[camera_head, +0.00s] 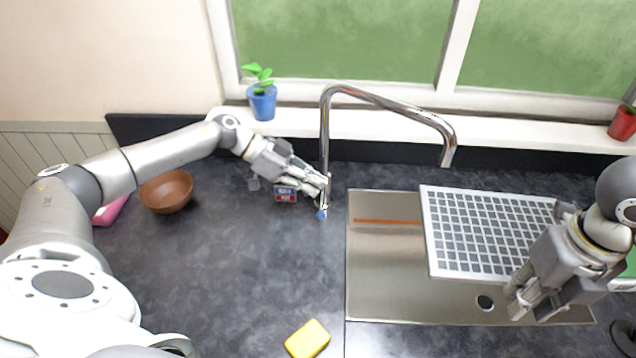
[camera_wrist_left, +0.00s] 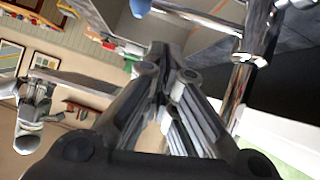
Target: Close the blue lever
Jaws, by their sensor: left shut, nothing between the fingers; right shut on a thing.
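The blue lever (camera_head: 321,215) is a small blue-tipped handle low at the base of the chrome faucet (camera_head: 325,135). My left gripper (camera_head: 325,186) is shut and empty beside the faucet's upright, just above the lever in the head view. In the left wrist view its fingers (camera_wrist_left: 160,60) are together, with the chrome faucet (camera_wrist_left: 240,85) to their right and a blue tip (camera_wrist_left: 140,6) at the top edge. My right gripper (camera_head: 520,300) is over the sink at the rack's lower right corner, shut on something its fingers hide.
A white grid rack (camera_head: 432,245) lies over the steel sink (camera_head: 380,285). A red and blue box (camera_head: 286,195) stands beside my left gripper. A brown bowl (camera_head: 167,192) is at left, a yellow sponge (camera_head: 308,339) at front. The counter between them is clear.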

